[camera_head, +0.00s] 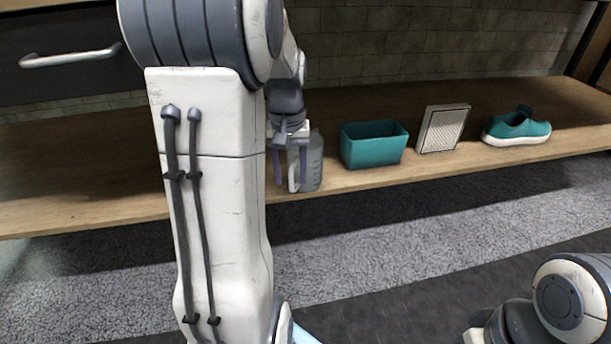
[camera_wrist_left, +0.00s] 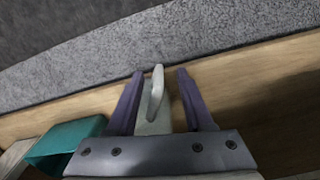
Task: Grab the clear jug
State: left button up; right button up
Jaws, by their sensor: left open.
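The clear jug (camera_head: 314,163) stands upright on the wooden shelf near its front edge, a greyish see-through body with a pale handle on its left side. My left gripper (camera_head: 290,168) points down at the jug, with its fingers open around the handle side. In the left wrist view the jug's handle (camera_wrist_left: 156,92) lies between the two purple fingers of my left gripper (camera_wrist_left: 160,88), with a gap on each side. Most of the jug's body is hidden there by the gripper's base. My right gripper is not in view; only part of that arm shows at the lower right.
A teal bin (camera_head: 372,146) stands just right of the jug and also shows in the left wrist view (camera_wrist_left: 62,146). Further right are a framed grey mesh panel (camera_head: 443,129) and a teal sneaker (camera_head: 517,128). The shelf (camera_head: 80,170) is bare at the left. A brick wall is behind.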

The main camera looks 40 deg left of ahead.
aim_at(292, 188)
pick_arm(q)
notch_tip(292, 188, down, 5)
jog(key=b, duration=0.4)
jog(key=shift+f, duration=0.1)
grip_shut()
dwell(1.2)
